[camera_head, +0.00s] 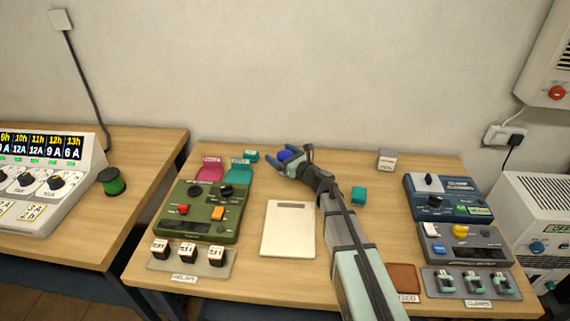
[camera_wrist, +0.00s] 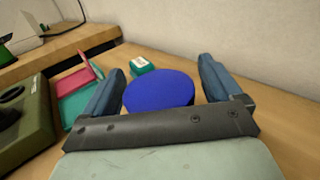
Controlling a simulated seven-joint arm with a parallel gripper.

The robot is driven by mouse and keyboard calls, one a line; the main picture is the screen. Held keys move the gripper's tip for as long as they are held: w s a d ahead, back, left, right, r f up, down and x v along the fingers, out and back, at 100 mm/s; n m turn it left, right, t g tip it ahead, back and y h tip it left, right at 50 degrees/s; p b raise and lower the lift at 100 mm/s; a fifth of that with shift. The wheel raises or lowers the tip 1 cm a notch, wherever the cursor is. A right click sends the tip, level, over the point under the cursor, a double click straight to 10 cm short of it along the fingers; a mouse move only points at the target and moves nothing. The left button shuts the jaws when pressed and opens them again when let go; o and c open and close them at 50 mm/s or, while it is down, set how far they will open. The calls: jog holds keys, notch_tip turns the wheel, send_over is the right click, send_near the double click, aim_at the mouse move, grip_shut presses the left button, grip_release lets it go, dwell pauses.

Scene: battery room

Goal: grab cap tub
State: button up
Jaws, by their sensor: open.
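A round blue tub (camera_wrist: 158,90), which I take for the cap tub, stands near the back of the table. In the head view its blue top (camera_head: 285,155) shows partly behind my gripper (camera_head: 287,163). In the wrist view my gripper (camera_wrist: 156,88) is open, with one finger on each side of the blue tub. Gaps show between the tub and both fingers, so it is not gripped. The tub's lower front is hidden by the gripper's palm bar.
A small teal-and-white box (camera_head: 251,156) stands just left of the tub. Pink (camera_head: 211,170) and teal (camera_head: 239,172) open trays are further left, by a green device (camera_head: 205,212). A grey box (camera_head: 386,159) and teal block (camera_head: 358,194) stand right. A pale board (camera_head: 288,229) lies in front.

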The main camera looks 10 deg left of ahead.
jog(key=c, duration=1.1)
jog(key=shift+o, duration=0.2)
